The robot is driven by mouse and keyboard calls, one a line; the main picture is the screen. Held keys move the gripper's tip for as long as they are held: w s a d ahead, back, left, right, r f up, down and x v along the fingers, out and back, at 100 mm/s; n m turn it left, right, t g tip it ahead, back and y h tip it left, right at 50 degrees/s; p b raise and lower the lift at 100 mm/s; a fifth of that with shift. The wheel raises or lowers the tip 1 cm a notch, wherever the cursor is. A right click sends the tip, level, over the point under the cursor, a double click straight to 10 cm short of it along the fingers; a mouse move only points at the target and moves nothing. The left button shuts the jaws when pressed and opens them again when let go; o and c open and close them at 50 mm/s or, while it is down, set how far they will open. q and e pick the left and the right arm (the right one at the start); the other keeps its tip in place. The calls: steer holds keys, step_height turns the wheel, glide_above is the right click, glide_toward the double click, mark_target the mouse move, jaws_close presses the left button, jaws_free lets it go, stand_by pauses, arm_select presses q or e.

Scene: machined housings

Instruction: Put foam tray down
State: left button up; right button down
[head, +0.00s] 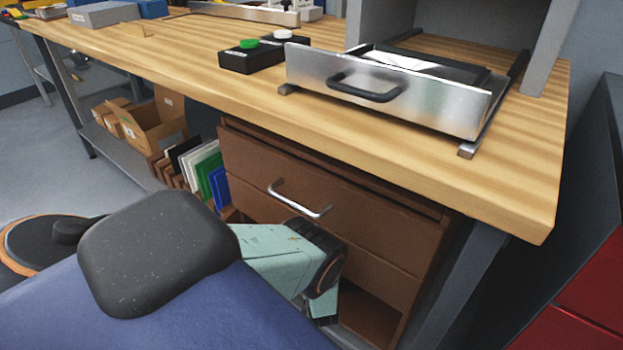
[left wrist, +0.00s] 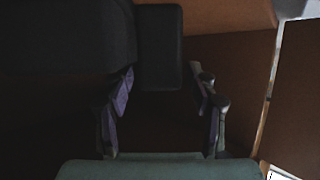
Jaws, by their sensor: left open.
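I cannot pick out the foam tray for certain in either view. In the left wrist view a dark, plain rectangular block (left wrist: 158,45) lies just past my left fingertips; it is too dim to tell what it is. My left gripper (left wrist: 162,85) is open, its two purple-padded fingers well apart with nothing visible held between them. In the head view my left arm reaches down in front of the brown drawer cabinet (head: 310,235), and its gripper is hidden. My right gripper is in neither view.
A wooden bench (head: 190,70) stands over the cabinet. On it are a metal-fronted drawer (head: 420,100) with a black handle and a black box with a green button (head: 250,58). The cabinet has an open dark space low down (head: 370,318). Upright coloured panels (head: 205,170) stand beside it.

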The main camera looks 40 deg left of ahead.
arm_select(q)
steer(key=shift+r, duration=0.1)
steer(key=shift+s+d+r+p, duration=0.15)
steer(key=shift+d+r+p, duration=0.05)
steer(key=shift+p, duration=0.2)
steer(key=p+v, duration=0.5)
steer(key=v, duration=0.6)
steer(key=shift+d, duration=0.15)
steer(key=shift+s, duration=0.1)
